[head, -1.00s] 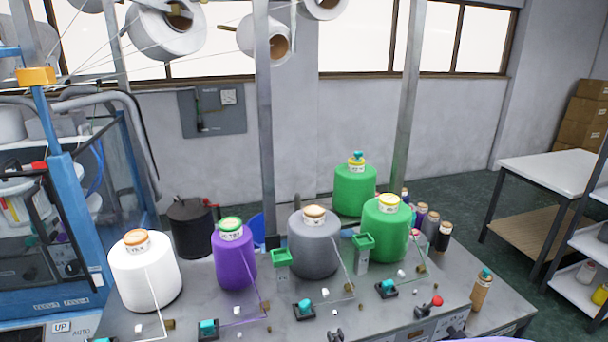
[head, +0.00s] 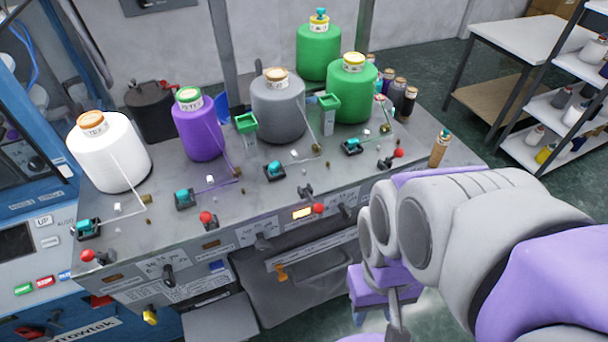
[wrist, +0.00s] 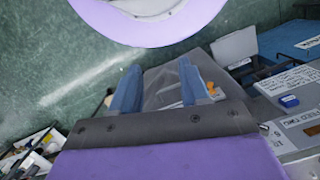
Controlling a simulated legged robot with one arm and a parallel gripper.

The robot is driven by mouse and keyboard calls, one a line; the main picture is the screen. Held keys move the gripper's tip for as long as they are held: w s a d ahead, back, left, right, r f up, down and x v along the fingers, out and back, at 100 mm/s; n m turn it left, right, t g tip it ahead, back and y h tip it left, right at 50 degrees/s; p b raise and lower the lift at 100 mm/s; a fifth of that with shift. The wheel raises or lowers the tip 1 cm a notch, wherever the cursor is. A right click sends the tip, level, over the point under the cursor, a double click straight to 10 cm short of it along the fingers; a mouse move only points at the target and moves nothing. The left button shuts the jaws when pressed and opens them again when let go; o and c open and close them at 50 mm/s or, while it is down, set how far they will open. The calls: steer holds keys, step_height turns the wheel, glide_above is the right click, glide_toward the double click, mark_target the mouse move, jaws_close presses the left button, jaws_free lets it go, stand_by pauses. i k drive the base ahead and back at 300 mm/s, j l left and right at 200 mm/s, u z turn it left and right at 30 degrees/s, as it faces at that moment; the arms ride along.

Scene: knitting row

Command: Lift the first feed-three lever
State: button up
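Red-knobbed levers stand along the front of the grey bench in the head view: far left (head: 88,256), left-middle (head: 207,218), middle (head: 319,208) and far right (head: 398,153). Black handles, including a left one (head: 168,275) and a middle one (head: 262,240), are on the front panel. The labels are too small to read, so I cannot tell which lever is the first feed-three one. My gripper (head: 374,316) is low in front of the bench, below and right of the middle red knob, touching no lever. In the wrist view my gripper (wrist: 159,68) has its blue fingers apart, empty.
White (head: 112,155), purple (head: 200,130), grey (head: 280,110) and green (head: 352,92) yarn cones stand on the bench behind the levers. A grey bag-like bin (head: 300,290) hangs below the panel. A white table (head: 530,55) and shelves are at right.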

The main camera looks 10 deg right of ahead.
mark_target(318, 208)
steer(key=k+j, duration=0.2)
steer(key=k, duration=0.4)
steer(key=k+j, duration=0.15)
steer(key=k, duration=0.45)
steer(key=j+z, duration=0.05)
